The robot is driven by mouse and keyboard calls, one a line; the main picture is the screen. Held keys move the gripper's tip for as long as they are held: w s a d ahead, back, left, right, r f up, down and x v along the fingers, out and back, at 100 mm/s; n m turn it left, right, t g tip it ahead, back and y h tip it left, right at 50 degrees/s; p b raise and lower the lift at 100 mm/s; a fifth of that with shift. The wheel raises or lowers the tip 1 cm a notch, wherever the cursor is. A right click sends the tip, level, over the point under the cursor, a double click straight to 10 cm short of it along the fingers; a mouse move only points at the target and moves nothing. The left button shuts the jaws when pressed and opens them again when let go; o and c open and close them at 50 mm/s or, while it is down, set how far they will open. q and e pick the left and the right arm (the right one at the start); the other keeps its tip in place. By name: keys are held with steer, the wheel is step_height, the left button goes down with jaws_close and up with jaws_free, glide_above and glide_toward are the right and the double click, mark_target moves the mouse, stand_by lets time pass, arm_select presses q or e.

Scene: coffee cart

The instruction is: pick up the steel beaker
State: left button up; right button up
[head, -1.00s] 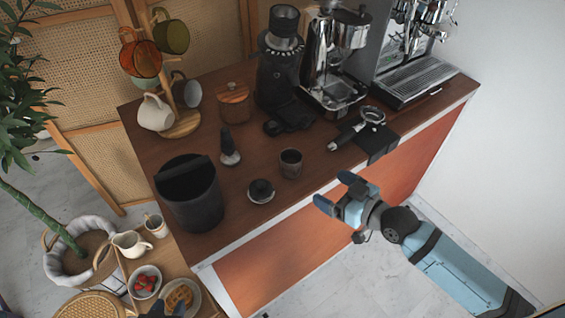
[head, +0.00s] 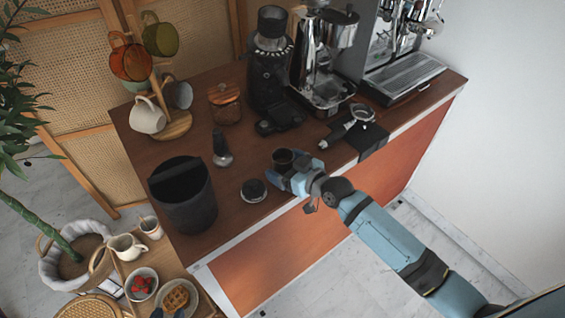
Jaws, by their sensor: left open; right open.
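The steel beaker (head: 281,156), a small dark grey metallic cup, stands upright near the front edge of the wooden counter.
A round tamper-like puck (head: 253,190) sits close left of the beaker. A black knock bin (head: 183,195) stands further left, a small tamper (head: 221,150) behind. A portafilter (head: 350,126) rests on a black mat to the right. Grinder (head: 268,65) and espresso machines stand behind.

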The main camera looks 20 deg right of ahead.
steer(key=c, duration=1)
steer(key=shift+c, duration=0.2)
